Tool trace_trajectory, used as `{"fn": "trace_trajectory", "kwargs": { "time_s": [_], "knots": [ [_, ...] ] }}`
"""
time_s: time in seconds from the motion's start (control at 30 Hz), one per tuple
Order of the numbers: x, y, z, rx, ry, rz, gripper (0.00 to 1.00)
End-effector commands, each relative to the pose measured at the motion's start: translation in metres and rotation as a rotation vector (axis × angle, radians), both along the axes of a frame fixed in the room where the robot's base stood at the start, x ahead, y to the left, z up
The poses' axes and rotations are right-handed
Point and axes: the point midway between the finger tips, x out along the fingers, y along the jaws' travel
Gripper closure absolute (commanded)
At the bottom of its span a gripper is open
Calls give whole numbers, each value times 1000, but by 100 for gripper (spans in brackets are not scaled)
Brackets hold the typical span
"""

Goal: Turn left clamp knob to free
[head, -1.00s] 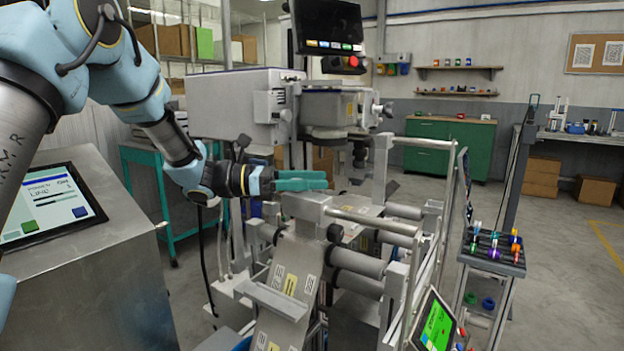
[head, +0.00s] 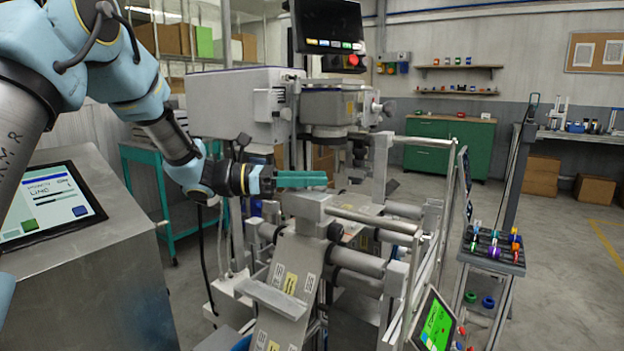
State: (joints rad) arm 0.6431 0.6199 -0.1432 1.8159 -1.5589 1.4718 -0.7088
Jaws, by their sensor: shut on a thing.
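My gripper (head: 318,180) reaches in from the left, its teal fingers level and pointing right, just above the grey metal block (head: 308,205) of the machine. The fingers are shut on the left clamp knob, which they and the machine parts at their tips mostly hide. I cannot make out the knob's outline or which way it points.
Rollers and a rail (head: 375,219) lie right of the block. A black screen (head: 327,26) hangs above. A touch panel (head: 45,203) stands at the left. A small rack (head: 492,255) with coloured items stands at the right. Open floor lies beyond.

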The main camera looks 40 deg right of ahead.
Motion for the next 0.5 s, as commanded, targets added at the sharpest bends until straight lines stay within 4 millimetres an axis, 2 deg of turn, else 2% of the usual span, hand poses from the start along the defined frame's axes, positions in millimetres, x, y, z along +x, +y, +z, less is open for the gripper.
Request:
{"fn": "trace_trajectory", "kwargs": {
  "time_s": [0.3, 0.5],
  "knots": [
    [7, -4, -2, -4, 0, 277, 100],
    [11, -6, 0, -3, -2, 380, 100]
  ]
}}
